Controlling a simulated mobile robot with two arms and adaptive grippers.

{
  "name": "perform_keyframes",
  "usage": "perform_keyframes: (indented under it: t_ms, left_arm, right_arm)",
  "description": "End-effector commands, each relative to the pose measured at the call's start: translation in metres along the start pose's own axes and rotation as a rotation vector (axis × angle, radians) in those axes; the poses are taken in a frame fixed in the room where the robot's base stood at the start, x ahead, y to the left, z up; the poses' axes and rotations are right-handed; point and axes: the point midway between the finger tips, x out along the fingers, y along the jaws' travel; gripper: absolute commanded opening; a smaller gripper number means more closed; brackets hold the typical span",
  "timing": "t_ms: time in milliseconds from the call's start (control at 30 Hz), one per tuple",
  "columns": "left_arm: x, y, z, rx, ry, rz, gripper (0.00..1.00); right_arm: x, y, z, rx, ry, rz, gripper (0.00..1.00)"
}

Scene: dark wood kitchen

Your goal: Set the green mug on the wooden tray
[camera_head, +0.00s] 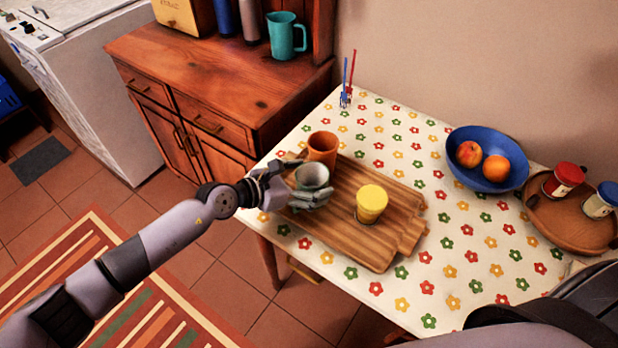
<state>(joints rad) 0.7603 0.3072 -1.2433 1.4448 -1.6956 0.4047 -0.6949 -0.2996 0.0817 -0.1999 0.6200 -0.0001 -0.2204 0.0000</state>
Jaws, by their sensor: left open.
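A pale grey-green mug (313,175) stands upright on the left part of the wooden tray (375,248), which lies on the table. My left gripper (303,182) is open, with its fingers around or close beside this mug. I cannot tell whether they touch it, and they hide part of its lower side. An orange-brown mug (322,147) stands just behind it at the tray's back left corner. A yellow-topped cup (371,201) stands near the middle of the tray. My right gripper is out of view.
The table (420,285) has a flowered cloth with free room in front and behind. A blue bowl (503,183) of fruit and a round wooden tray (567,222) with two jars are at right. A teal mug (286,35) stands on the wooden cabinet (180,60).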

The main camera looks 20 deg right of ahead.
Motion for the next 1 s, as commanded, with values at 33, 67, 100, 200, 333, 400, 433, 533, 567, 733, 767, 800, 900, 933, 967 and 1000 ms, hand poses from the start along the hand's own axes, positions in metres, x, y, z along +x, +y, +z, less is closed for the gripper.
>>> perform_keyframes:
  t_ms: [33, 67, 100, 200, 333, 400, 433, 533, 567, 733, 767, 800, 900, 933, 967, 1000]
  left_arm:
    - [0.0, 0.0, 0.0, 0.0, 0.0, 0.0, 0.83]
    - [0.0, 0.0, 0.0, 0.0, 0.0, 0.0, 0.83]
    - [0.0, 0.0, 0.0, 0.0, 0.0, 0.0, 0.83]
    - [-0.002, 0.0, 0.004, 0.0, 0.0, 0.0, 0.83]
    - [-0.017, 0.001, 0.003, -0.001, 0.001, 0.002, 0.83]
    - [-0.031, 0.001, 0.003, 0.0, 0.002, 0.002, 0.83]
    - [-0.038, 0.001, 0.003, 0.0, 0.002, 0.002, 0.83]
    - [-0.06, 0.001, 0.002, 0.0, 0.001, 0.002, 0.83]
    - [-0.067, 0.001, 0.002, 0.001, 0.002, 0.003, 0.83]
    - [-0.099, 0.001, 0.001, 0.001, 0.001, 0.002, 0.83]
    - [-0.103, 0.001, 0.002, 0.0, 0.0, 0.002, 0.83]
    - [-0.108, 0.001, 0.002, 0.0, 0.0, 0.002, 0.83]
    - [-0.117, 0.0, 0.002, 0.001, 0.001, 0.001, 0.83]
    - [-0.118, 0.0, 0.002, 0.0, 0.001, 0.001, 0.83]
    - [-0.12, 0.0, 0.003, 0.0, 0.001, 0.0, 0.83]
    - [-0.121, 0.0, 0.003, 0.0, 0.0, 0.0, 0.83]
  right_arm:
    - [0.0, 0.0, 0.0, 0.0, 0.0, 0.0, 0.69]
    - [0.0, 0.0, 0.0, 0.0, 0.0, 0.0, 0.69]
    - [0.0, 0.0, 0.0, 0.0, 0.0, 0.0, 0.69]
    - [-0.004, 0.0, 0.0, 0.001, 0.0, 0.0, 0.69]
    - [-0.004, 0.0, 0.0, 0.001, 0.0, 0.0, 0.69]
    - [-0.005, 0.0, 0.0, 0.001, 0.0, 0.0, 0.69]
    - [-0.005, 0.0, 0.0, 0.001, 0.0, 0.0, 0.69]
    - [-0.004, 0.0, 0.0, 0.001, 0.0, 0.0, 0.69]
    - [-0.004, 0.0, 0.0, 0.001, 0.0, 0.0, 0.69]
    - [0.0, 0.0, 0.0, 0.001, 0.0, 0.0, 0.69]
    - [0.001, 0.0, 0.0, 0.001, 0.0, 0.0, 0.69]
    - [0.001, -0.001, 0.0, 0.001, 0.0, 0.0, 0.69]
    - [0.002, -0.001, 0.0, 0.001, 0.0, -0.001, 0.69]
    - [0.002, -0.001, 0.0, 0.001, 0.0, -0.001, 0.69]
    - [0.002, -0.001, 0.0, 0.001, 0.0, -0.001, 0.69]
    - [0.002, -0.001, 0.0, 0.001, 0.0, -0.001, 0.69]
